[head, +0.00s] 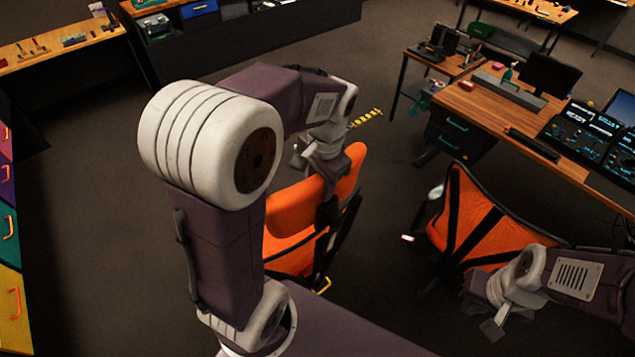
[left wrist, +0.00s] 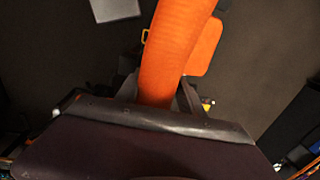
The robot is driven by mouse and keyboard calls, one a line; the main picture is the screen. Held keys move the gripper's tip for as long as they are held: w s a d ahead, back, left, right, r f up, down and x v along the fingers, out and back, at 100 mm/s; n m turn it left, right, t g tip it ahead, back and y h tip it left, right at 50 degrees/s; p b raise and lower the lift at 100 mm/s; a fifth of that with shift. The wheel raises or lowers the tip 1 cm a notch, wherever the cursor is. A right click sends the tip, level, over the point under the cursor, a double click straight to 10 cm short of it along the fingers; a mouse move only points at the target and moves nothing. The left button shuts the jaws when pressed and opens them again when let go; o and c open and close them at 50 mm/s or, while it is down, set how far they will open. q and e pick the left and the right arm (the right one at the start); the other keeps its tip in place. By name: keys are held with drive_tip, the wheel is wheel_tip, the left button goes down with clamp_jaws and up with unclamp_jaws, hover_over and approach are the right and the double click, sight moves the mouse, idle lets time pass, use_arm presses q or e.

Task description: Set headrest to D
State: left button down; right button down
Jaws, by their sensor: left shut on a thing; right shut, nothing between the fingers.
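An orange chair (head: 288,252) stands in the middle of the head view, partly hidden behind my left arm. Its orange headrest (head: 295,205) is at the top of the chair. My left gripper (head: 328,180) is at the headrest from above. In the left wrist view the headrest (left wrist: 180,45) runs up from between the two fingers (left wrist: 158,98), and the gripper is shut on it. My right gripper (head: 492,330) is shut and empty at the lower right, apart from the headrest. I cannot see any letter or mark for D.
A second orange chair (head: 482,222) with black straps stands to the right, close to my right arm. A wooden desk (head: 485,104) with a monitor (head: 550,75) and control panels is behind it. Coloured drawers (head: 12,290) line the left edge. Dark floor lies between.

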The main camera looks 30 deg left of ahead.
use_arm(q)
drive_tip(key=c, duration=0.8)
unclamp_jaws()
drive_tip(key=shift+w+r, duration=0.15)
drive_tip(key=shift+r, duration=0.05)
drive_tip(key=shift+c, duration=0.2)
drive_tip(key=shift+o, duration=0.6)
drive_tip(key=shift+f, duration=0.1)
drive_tip(key=r, duration=0.3)
drive_tip(key=r+b, duration=0.1)
drive_tip(key=r, duration=0.2)
drive_tip(key=d+r, duration=0.1)
drive_tip(key=r, duration=0.2)
drive_tip(key=shift+s+d, duration=0.1)
drive_tip(key=shift+s, duration=0.2)
